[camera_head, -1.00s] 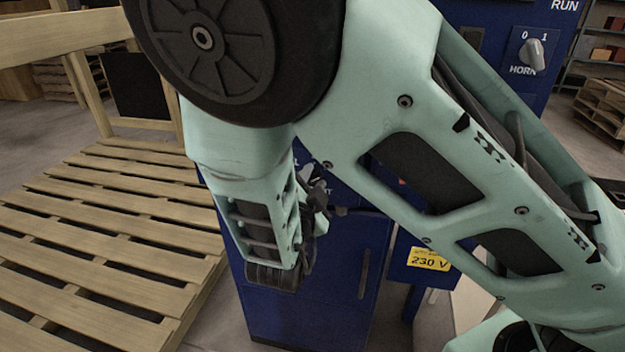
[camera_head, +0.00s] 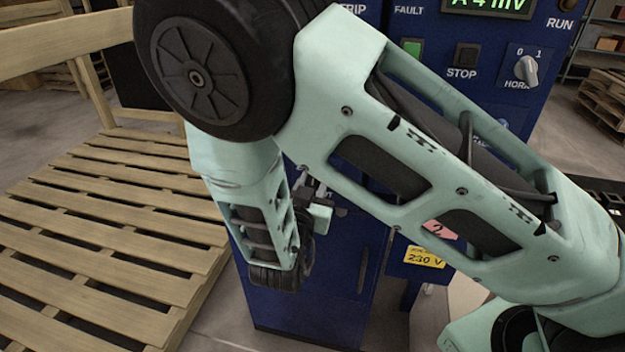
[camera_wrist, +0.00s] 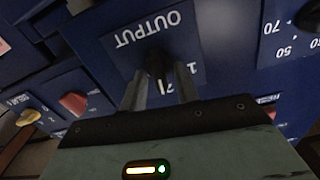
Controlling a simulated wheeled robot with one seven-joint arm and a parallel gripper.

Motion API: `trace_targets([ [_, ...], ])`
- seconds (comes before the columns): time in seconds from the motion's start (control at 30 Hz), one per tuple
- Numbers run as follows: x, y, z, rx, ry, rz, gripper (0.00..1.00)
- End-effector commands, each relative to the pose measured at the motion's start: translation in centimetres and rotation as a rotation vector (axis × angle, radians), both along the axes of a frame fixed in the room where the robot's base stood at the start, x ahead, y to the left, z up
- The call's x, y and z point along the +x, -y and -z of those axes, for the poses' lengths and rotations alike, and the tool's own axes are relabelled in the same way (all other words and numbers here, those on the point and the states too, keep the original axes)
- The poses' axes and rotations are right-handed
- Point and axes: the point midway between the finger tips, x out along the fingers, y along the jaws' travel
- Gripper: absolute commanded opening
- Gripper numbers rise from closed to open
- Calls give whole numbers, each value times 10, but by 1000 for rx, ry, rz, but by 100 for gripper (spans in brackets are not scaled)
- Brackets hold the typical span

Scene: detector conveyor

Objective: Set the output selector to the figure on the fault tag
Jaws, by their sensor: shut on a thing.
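The output selector (camera_wrist: 157,66) is a dark knob on a blue plate lettered OUTPUT, upside down in the wrist view. A 1 and another, partly covered mark show beside it. My gripper (camera_wrist: 160,88) is shut on this knob, one finger on each side. In the head view my gripper (camera_head: 318,192) is at the cabinet front, and my arm hides the selector. A pink tag (camera_head: 438,228) sits above a yellow 230 V label; a figure like a 2 shows on it, partly covered by my arm. I cannot tell if it is the fault tag.
A red knob (camera_wrist: 73,103) and a yellow knob (camera_wrist: 28,117) lie left of the selector, and a dial marked 50 and 70 (camera_wrist: 290,30) right. The cabinet also has a STOP button (camera_head: 466,55) and HORN switch (camera_head: 526,70). A wooden pallet (camera_head: 110,225) stands at left.

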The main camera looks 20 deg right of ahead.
Motion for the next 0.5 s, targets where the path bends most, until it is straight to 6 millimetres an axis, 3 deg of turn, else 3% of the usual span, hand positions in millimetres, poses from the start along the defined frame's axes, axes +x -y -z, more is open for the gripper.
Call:
trace_targets([
  [0.5, -1, -1, 2, -97, -75, -1, 8],
])
